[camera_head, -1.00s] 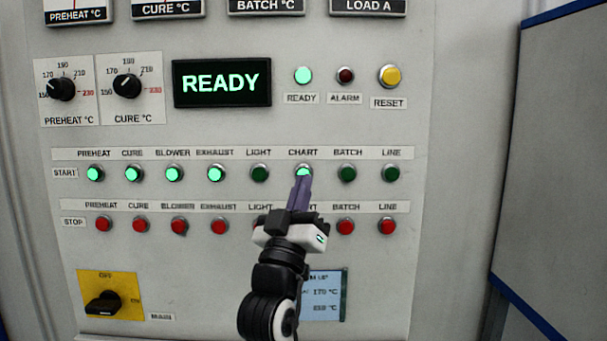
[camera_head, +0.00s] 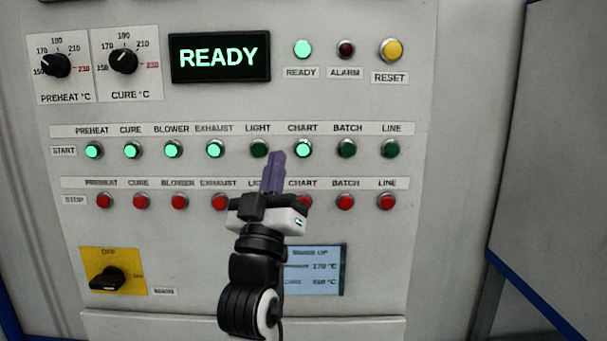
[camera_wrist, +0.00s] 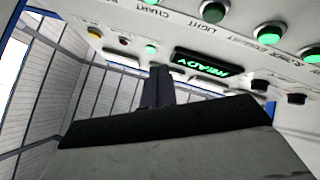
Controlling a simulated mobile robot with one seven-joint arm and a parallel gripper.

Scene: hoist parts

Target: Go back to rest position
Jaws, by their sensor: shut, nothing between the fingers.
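My gripper (camera_head: 274,172) is shut and empty, with its purple fingers pointing up in front of the panel in the head view. The CHART start button (camera_head: 303,148) glows green to the right of the fingers. The fingers hide part of the LIGHT stop button. In the wrist view, the dark fingers (camera_wrist: 157,88) stand apart from the panel buttons.
The control panel (camera_head: 400,270) fills the view. The display (camera_head: 220,57) reads READY. PREHEAT, CURE, BLOWER and EXHAUST start buttons are lit. The MAIN switch (camera_head: 108,279) is at lower left. A blue-edged grey panel (camera_head: 555,140) stands at right.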

